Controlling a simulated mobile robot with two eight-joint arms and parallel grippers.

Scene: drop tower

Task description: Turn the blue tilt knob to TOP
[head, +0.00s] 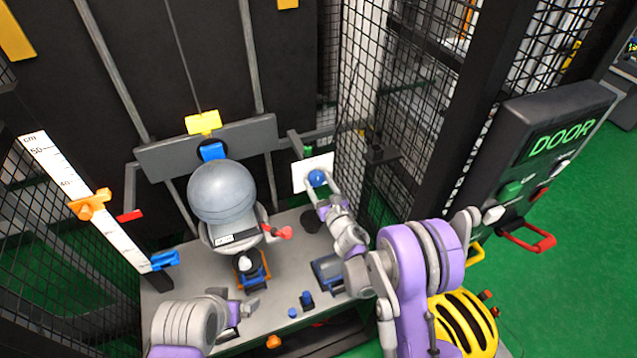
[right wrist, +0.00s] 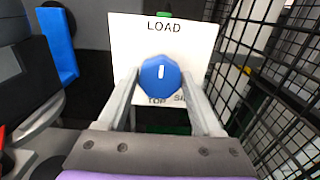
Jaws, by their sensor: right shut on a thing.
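The blue tilt knob (right wrist: 160,76) is on a white panel (right wrist: 190,40) with LOAD printed above it and TOP below; another label at lower right is partly hidden. Its white mark points up, toward LOAD, leaning slightly right. My right gripper (right wrist: 163,88) is shut on the knob, one finger on each side. In the head view the knob (head: 317,178) and right gripper (head: 321,186) show at the back right of the bench. My left gripper (head: 240,301) is open, low over the bench front, away from the knob.
A large grey ball (head: 222,191) sits on a holder left of the panel. A black mesh cage wall (head: 350,130) stands close right of the knob. A DOOR control box (head: 535,155) is farther right. Small blue parts (head: 306,299) stand on the bench (head: 275,312).

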